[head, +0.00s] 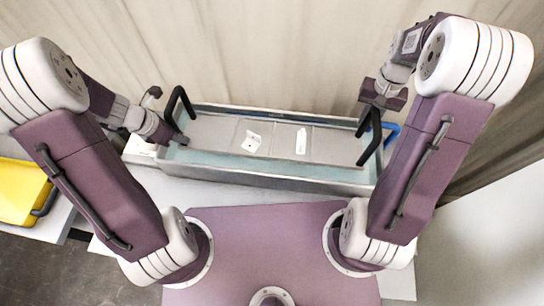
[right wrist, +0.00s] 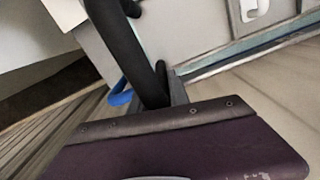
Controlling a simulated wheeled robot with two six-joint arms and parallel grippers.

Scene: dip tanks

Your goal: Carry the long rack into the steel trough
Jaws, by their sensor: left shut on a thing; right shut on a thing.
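The long steel trough (head: 285,180) stands across the far side of the bench, with a pale teal band showing along its inner edges. The long grey rack (head: 225,130) lies within the trough's outline in the head view; I cannot tell whether it rests on the bottom or hangs above it. Black handles rise at its left end (head: 178,97) and right end (head: 372,150). My left gripper (head: 172,136) is shut at the left handle. My right gripper (head: 374,104) is shut at the right handle, whose black bar (right wrist: 125,45) crosses the right wrist view.
Two white pieces (head: 251,141) (head: 301,141) lie on the rack's grey surface. A blue handle-like part (head: 391,132) is beside the trough's right end. A yellow tray (head: 20,190) sits at far left. A beige curtain (head: 270,50) hangs close behind the trough.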

